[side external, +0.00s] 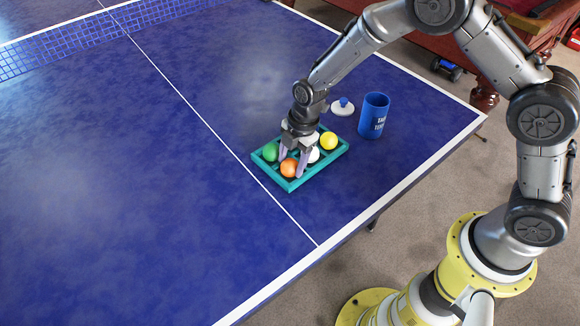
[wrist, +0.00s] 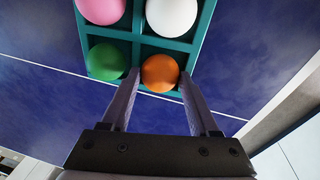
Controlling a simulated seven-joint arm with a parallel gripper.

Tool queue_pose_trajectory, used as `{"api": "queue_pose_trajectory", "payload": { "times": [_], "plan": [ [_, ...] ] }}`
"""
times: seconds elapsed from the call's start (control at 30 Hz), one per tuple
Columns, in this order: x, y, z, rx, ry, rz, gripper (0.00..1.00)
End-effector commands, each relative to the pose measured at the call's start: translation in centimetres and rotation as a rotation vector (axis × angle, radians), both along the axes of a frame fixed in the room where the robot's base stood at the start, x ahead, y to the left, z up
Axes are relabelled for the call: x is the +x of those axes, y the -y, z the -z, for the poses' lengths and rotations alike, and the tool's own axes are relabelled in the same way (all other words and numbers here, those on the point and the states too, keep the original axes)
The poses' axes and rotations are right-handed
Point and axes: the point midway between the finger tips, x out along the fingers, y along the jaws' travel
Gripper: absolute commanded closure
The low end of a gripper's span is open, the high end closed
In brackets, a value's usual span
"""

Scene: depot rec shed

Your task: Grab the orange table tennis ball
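The orange ball (side external: 289,168) sits in a front compartment of the teal divided tray (side external: 292,186) on the blue table. My gripper (side external: 293,161) is lowered over the tray, with its fingers at the orange ball. In the wrist view, the two fingers are spread apart, with the orange ball (wrist: 160,73) between their tips. A narrow gap seems to show beside the ball; firm contact is not visible. A green ball (wrist: 107,62), a white ball (wrist: 171,16) and a pink ball (wrist: 101,10) sit in neighbouring compartments. The pink ball is hidden in the side view.
A yellow ball (side external: 328,140) sits at the tray's right end. A blue canister (side external: 374,117) stands right of the tray, and a white lid with a blue knob (side external: 343,106) lies behind it. The net (side external: 70,50) is far left. The table left of the tray is clear.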

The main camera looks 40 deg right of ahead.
Motion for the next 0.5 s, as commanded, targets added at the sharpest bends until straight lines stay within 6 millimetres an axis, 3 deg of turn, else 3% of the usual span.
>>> {"api": "queue_pose_trajectory", "payload": {
  "times": [0.03,0.2,0.5],
  "plan": [
    [0.00,0.00,-0.02,0.000,0.000,0.000,0.62],
    [0.00,0.00,-0.03,0.000,0.000,0.000,0.92],
    [0.02,0.00,-0.26,0.000,0.001,0.000,0.93]
  ]
}}
